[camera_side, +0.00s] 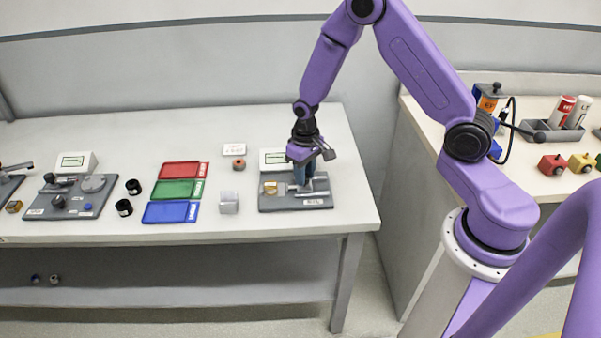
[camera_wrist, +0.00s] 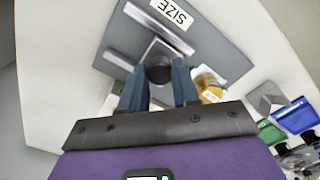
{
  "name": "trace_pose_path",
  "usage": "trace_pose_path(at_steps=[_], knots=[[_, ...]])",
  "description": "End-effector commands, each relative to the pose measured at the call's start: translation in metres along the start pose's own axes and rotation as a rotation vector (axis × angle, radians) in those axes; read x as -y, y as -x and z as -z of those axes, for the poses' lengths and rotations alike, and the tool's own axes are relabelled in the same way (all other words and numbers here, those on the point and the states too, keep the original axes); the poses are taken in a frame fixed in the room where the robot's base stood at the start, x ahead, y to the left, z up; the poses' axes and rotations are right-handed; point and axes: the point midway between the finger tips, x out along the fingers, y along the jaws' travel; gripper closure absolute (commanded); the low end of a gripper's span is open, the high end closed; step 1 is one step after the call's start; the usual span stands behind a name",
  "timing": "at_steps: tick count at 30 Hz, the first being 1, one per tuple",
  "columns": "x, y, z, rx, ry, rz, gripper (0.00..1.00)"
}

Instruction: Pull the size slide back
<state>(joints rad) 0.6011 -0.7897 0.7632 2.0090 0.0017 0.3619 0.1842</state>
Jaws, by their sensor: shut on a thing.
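The size station is a grey plate (camera_side: 268,206) at the right end of the table, and its bare surface (camera_wrist: 212,48) with a SIZE label (camera_wrist: 172,13) fills the top of the wrist view. My gripper (camera_side: 303,184) is down over the plate. In the wrist view its blue fingers (camera_wrist: 159,84) are shut around the dark round knob (camera_wrist: 158,68) of the slide. The slide's metal body (camera_wrist: 160,48) lies between two grey rails. A gold piece (camera_side: 270,188) sits on the plate beside the fingers and also shows in the wrist view (camera_wrist: 208,86).
A white display box (camera_side: 271,158) stands behind the plate. A clear grey cube (camera_side: 229,203) and red (camera_side: 181,169), green (camera_side: 177,189) and blue (camera_side: 171,212) trays lie to the left. A small round brown part (camera_side: 239,164) is behind the cube. The table's right edge is close to the plate.

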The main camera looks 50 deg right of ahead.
Motion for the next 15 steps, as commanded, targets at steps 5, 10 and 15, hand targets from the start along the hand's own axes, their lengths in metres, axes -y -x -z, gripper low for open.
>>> trace_pose_path(at_steps=[5, 10, 15], knots=[[-0.0046, 0.0, -0.0037, 0.013, -0.005, -0.004, 1.0], [-0.004, -0.0001, -0.0032, 0.011, -0.005, -0.003, 0.44], [-0.003, -0.0001, -0.0026, 0.009, -0.004, -0.003, 0.44]])
